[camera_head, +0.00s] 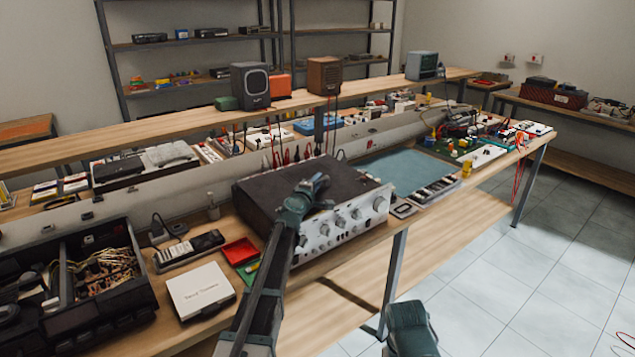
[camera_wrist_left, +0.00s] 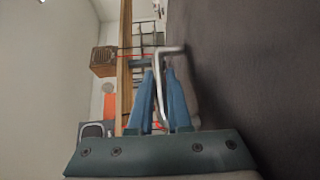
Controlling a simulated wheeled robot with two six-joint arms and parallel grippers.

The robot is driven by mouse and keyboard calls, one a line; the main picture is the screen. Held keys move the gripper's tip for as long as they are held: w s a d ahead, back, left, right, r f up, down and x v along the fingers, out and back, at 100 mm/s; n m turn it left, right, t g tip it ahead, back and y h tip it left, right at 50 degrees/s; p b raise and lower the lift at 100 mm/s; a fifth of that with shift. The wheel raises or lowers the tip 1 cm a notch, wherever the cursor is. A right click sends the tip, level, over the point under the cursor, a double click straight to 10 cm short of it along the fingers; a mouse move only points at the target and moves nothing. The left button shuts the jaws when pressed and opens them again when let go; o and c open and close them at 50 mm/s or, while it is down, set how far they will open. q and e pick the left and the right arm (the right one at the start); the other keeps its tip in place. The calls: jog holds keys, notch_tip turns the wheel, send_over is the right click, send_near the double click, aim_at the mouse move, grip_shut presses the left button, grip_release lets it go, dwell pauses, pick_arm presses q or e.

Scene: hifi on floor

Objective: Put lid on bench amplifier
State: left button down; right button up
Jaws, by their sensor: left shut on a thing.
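The bench amplifier (camera_head: 345,220) stands on the wooden bench, its silver front panel with several knobs facing me. A flat dark lid (camera_head: 262,197) lies over its top; I cannot tell whether it is fully seated. My left gripper (camera_head: 316,184) is over the lid, its arm crossing in front of the amplifier. In the left wrist view the blue fingers of my left gripper (camera_wrist_left: 160,85) are shut around a bent silver handle (camera_wrist_left: 170,49), beside the broad dark lid surface (camera_wrist_left: 255,70). My right gripper (camera_head: 410,325) is low at the bottom edge, its fingers not clear.
An open black unit with wires (camera_head: 100,270), a white box (camera_head: 200,290) and a red tray (camera_head: 239,251) sit left of the amplifier. A blue-green mat (camera_head: 405,170) lies to its right. A raised shelf (camera_head: 200,122) runs behind.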

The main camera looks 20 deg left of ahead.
pick_arm(q)
jog(key=shift+f, duration=0.15)
pick_arm(e)
jog(key=shift+f, duration=0.15)
pick_arm(q)
jog(key=c, duration=0.8)
grip_release()
jog(key=shift+o, duration=0.2)
jog(key=shift+s, duration=0.15)
